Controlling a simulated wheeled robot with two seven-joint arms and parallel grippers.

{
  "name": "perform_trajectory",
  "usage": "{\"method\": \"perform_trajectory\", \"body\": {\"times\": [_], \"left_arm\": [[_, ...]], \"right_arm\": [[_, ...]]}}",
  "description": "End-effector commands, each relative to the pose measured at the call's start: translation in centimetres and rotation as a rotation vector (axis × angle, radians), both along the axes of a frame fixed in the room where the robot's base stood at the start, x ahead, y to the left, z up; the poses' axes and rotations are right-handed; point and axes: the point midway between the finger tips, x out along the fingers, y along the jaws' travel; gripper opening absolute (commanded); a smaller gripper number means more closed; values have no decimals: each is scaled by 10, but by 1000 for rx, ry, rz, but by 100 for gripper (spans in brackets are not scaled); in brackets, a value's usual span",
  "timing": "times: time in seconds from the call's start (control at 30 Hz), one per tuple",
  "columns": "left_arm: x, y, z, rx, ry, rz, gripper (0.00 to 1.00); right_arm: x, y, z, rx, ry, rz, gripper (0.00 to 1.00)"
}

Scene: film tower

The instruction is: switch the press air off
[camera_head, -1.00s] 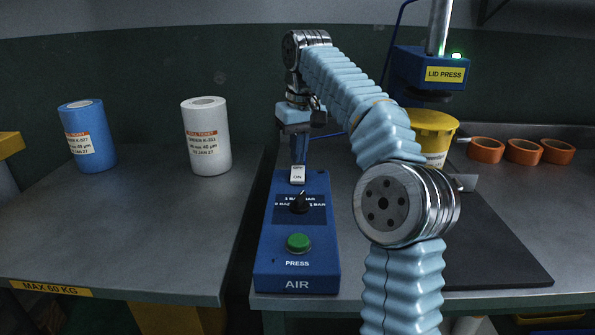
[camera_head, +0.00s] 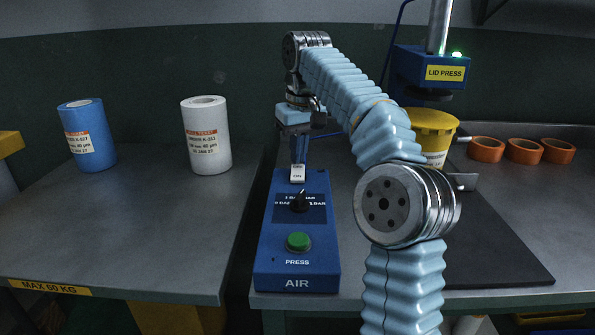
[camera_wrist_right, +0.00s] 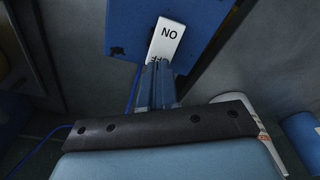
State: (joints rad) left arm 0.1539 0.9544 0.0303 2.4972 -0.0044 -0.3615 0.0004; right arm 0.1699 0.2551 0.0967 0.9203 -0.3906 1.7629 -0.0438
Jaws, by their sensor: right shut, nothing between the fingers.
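The blue air box (camera_head: 265,240) stands at the front edge of the right-hand bench. It carries a white rocker switch (camera_head: 298,175) marked ON at its far end, a black knob (camera_head: 299,203) and a green PRESS button (camera_head: 298,242). My right gripper (camera_head: 298,161) is shut and empty, pointing down at the rocker's far end. In the right wrist view the fingertips (camera_wrist_right: 158,66) meet the OFF end of the rocker (camera_wrist_right: 167,38), partly covering that lettering. I cannot tell whether they press on it. My left gripper is not in view.
The lid press (camera_head: 430,70) with a lit green lamp stands behind a yellow-lidded tub (camera_head: 432,125). Several orange rings (camera_head: 523,151) lie at right. A blue roll (camera_head: 88,135) and a white roll (camera_head: 206,136) stand on the left bench. A gap separates the benches.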

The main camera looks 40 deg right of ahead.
Motion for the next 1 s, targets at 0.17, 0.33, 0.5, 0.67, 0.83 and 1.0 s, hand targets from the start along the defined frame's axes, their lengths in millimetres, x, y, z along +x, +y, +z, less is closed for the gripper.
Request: {"method": "perform_trajectory", "body": {"times": [0.17,0.33,0.5,0.67,0.83,1.0], "left_arm": [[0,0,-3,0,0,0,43],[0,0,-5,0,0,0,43],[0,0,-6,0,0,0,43],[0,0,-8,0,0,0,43],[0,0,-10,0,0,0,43],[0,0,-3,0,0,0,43]], "right_arm": [[0,0,-3,0,0,0,0],[0,0,-6,0,0,0,0],[0,0,-8,0,0,0,0],[0,0,-11,0,0,0,0],[0,0,-13,0,1,0,0],[0,0,-7,0,1,0,0]]}}
